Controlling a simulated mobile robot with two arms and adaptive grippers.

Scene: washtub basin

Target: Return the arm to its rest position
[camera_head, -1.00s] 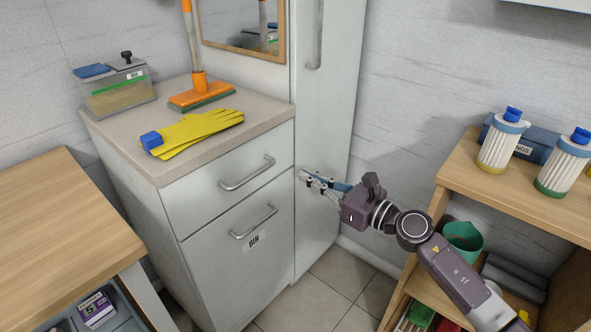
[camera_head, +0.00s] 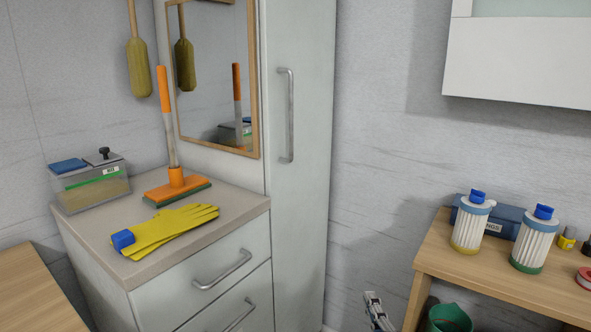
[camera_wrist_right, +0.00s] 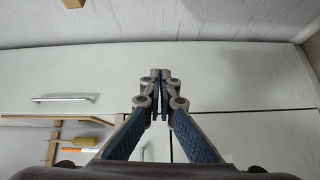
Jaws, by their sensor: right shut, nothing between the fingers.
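My right gripper (camera_head: 376,310) shows only in part at the bottom edge of the head view, in front of the wall between the tall cabinet (camera_head: 300,190) and the wooden shelf (camera_head: 500,270). In the right wrist view the gripper (camera_wrist_right: 160,75) has its blue-padded fingers together at the tips, with nothing between them. The pale cabinet front (camera_wrist_right: 230,80) lies beyond the fingertips; I cannot tell the distance. My left gripper is not in view.
A low cabinet (camera_head: 225,268) carries yellow gloves (camera_head: 165,232), an orange brush (camera_head: 178,185) and a clear box (camera_head: 90,185). Two ribbed bottles (camera_head: 470,224) stand on the shelf by a blue box (camera_head: 505,220). A wall cupboard (camera_head: 520,70) hangs upper right. A green cup (camera_head: 450,318) sits below.

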